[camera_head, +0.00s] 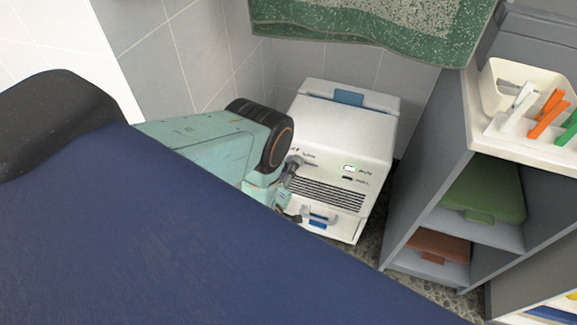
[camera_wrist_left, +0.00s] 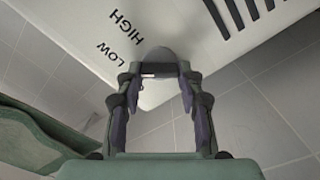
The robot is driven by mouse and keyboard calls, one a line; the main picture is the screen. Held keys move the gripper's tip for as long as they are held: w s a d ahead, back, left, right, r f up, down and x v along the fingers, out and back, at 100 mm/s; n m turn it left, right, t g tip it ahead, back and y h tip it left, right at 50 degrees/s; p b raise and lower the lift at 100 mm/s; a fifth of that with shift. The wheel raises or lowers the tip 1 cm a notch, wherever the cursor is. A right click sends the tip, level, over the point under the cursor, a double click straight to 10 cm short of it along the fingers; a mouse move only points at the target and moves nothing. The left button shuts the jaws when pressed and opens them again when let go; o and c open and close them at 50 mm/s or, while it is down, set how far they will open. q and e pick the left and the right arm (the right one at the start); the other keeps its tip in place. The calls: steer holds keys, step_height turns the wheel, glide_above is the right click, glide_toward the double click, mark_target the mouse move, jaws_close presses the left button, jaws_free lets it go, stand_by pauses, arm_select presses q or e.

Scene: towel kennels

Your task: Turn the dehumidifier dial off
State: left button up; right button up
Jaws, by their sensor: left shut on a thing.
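The white dehumidifier (camera_head: 340,130) stands on the floor against the tiled wall. A dark grey dial (camera_wrist_left: 159,57) on its front panel shows in the left wrist view, with the words HIGH and LOW printed beside it. My left gripper (camera_head: 290,172) reaches the upper left of the front panel in the head view. In the left wrist view its two fingers (camera_wrist_left: 159,72) are closed around the dial, one on each side. The fingers cover part of the dial, and its pointer cannot be read. My right gripper is not in view.
A grey shelf unit (camera_head: 425,150) stands close on the right, with a cream tray (camera_head: 492,118) of clips on top and green (camera_head: 485,190) and brown (camera_head: 438,245) folded items inside. A green towel (camera_head: 400,28) hangs above the dehumidifier.

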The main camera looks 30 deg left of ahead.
arm_select(q)
steer(key=shift+f+n, duration=0.15)
steer(key=shift+n, duration=3.55)
steer(key=o, duration=1.2)
steer(key=shift+c, duration=0.2)
steer(key=v, duration=0.7)
steer(key=shift+s, duration=0.25)
